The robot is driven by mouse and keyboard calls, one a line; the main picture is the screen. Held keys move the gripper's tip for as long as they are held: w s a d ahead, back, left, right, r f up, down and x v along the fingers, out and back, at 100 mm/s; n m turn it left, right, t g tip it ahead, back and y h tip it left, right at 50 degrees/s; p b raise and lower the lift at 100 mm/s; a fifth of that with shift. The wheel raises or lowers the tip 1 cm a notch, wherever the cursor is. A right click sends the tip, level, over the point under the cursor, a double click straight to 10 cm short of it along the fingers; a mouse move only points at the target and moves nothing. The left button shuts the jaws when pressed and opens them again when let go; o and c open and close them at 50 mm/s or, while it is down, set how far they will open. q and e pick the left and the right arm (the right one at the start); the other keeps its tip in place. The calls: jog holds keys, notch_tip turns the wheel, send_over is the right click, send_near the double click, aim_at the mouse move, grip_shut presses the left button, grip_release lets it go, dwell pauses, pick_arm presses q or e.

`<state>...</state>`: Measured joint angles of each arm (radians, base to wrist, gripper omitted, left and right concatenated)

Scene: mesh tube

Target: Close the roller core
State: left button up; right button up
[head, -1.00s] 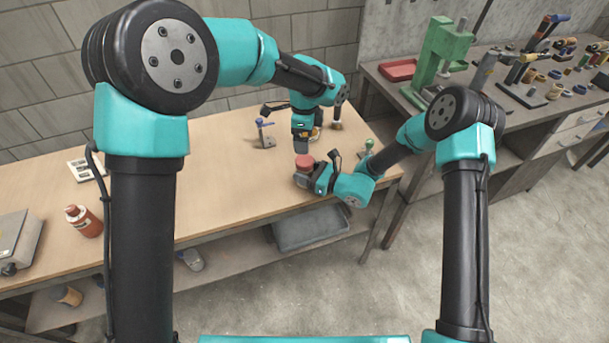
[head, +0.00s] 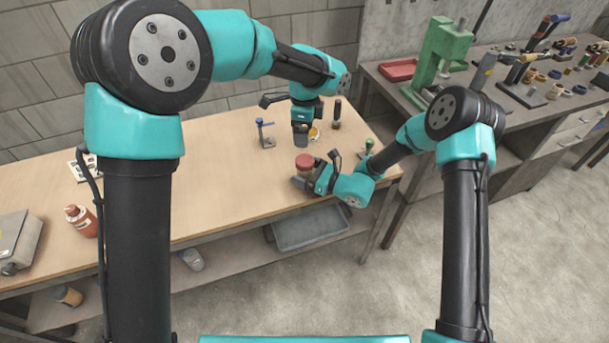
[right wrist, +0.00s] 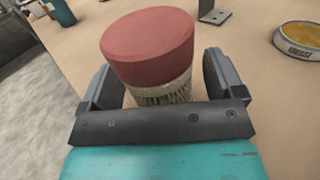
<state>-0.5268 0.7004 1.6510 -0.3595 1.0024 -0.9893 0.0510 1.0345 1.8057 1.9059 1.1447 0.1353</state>
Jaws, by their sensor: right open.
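A red round cap (head: 305,161) sits on a pale ribbed or mesh-like body near the front edge of the bench. In the right wrist view the red cap (right wrist: 147,45) is on top, and the pale body (right wrist: 160,94) shows below it, slightly tilted in the picture. My right gripper (head: 302,181) is open, with a finger on either side of this piece; a gap shows at the right finger. My left gripper (head: 300,138) points down over the bench behind the red cap, beside a yellow-topped tin (head: 314,133). Its fingertips are too small to read.
The yellow-topped tin shows in the right wrist view (right wrist: 299,38). A blue-topped metal stand (head: 265,136), a dark-handled tool (head: 337,114) and a green-knobbed item (head: 369,147) stand on the bench. The bench middle is clear.

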jog(key=shift+d, duration=0.15)
jog(key=v, duration=1.7)
